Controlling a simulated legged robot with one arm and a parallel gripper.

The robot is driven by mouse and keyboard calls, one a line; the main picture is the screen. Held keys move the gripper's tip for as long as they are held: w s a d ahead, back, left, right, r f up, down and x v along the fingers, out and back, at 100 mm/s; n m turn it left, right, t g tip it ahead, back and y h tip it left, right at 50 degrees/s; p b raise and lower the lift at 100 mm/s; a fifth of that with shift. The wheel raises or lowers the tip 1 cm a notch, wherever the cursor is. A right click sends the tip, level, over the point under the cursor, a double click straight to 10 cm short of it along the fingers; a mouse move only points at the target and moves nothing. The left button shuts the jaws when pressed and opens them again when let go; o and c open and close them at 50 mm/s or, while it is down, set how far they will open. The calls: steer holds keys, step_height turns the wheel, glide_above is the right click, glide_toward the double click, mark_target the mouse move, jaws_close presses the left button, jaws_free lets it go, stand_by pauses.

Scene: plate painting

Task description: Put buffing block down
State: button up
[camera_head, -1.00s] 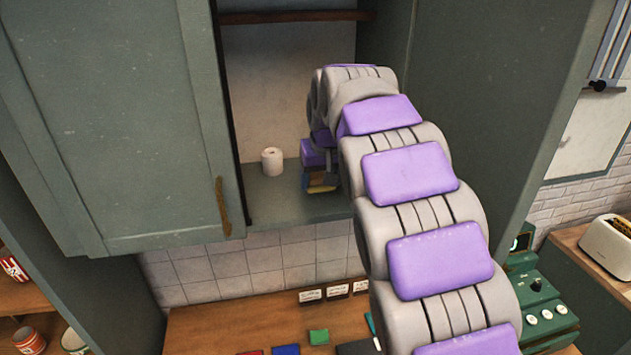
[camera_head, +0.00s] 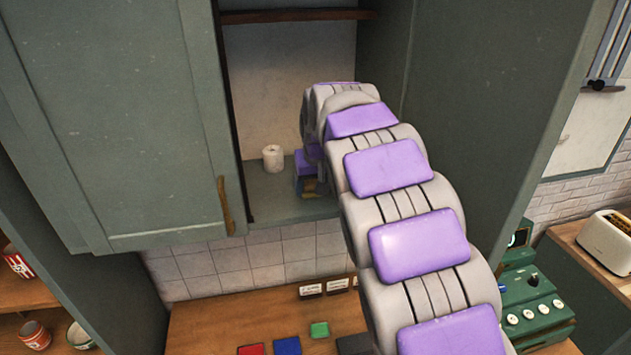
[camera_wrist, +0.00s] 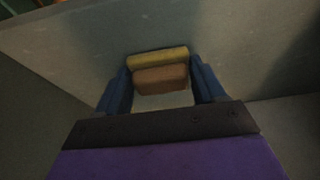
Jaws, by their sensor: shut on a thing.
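The buffing block (camera_wrist: 160,75) has a yellow layer and a brown layer. In the wrist view it sits between the two blue fingers of my gripper (camera_wrist: 162,82), which is shut on it. In the head view my gripper (camera_head: 308,178) is inside the open cabinet, low over its floor (camera_head: 270,203). The block (camera_head: 311,190) shows small and partly dark there, close to the cabinet floor. I cannot tell whether it touches the floor.
A white roll (camera_head: 273,158) stands on the cabinet floor left of my gripper. The open cabinet door (camera_head: 120,120) is on the left, a side panel on the right. Below, the wooden counter (camera_head: 215,325) holds red, blue and green blocks.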

steer(key=a, duration=0.2)
steer(key=shift+a+f, duration=0.2)
steer(key=shift+a, duration=0.1)
steer(key=o, duration=1)
steer(key=shift+a, duration=0.25)
steer(key=shift+c, duration=0.2)
steer(key=shift+o, duration=0.9)
steer(key=shift+d, duration=0.35)
steer(key=shift+o, duration=0.3)
steer(key=shift+d+r, duration=0.1)
steer(key=shift+d, duration=1)
